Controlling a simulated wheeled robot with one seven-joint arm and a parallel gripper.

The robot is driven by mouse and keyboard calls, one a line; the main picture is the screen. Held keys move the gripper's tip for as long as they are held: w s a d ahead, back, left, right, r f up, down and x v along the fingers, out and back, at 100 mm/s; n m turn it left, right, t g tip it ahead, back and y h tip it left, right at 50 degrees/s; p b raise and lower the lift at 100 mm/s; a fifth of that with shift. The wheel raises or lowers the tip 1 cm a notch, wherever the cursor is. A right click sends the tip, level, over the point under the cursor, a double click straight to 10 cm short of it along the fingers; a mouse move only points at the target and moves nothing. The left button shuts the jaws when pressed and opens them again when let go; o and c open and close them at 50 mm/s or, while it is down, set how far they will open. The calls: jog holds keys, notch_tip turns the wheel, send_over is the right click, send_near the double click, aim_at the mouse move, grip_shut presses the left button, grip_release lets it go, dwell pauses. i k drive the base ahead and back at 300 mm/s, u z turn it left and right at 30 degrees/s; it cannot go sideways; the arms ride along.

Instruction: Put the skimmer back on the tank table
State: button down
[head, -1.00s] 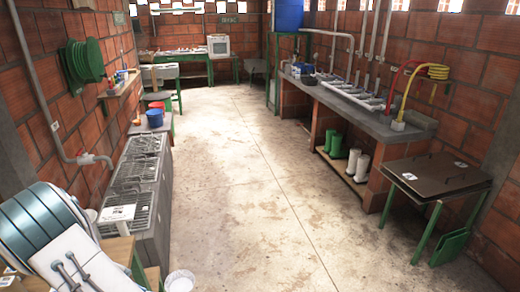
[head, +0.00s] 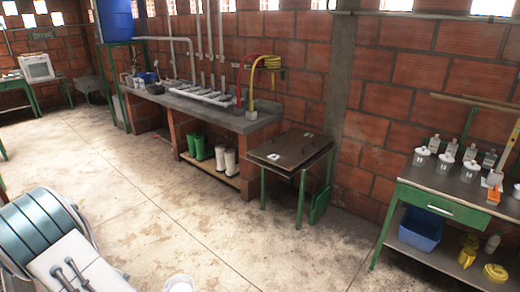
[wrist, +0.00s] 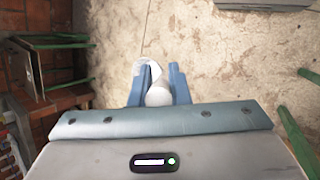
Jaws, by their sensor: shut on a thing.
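My gripper (wrist: 158,92) has blue fingers and is shut on a white, rounded thing, seemingly the skimmer (wrist: 158,97). Its white round part (head: 180,284) shows at the bottom edge of the head view, mostly cut off. My gripper is out of the head view. No table is clearly marked as the tank table. A low green-legged table with a brown top (head: 292,146) stands by the wall in mid picture. A green table with a drawer (head: 440,208) stands at the right, bearing white pots and bottles.
A concrete counter (head: 205,110) with pipes stands left of the brown-topped table, with green and white boots (head: 215,155) on its shelf. A blue tank (head: 116,20) stands at the back left. A blue bin (head: 420,228) is under the right table. The floor (head: 220,215) is clear.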

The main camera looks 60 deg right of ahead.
aim_at(414, 183)
jog(key=z, duration=3.4)
jog(key=i, duration=1.65)
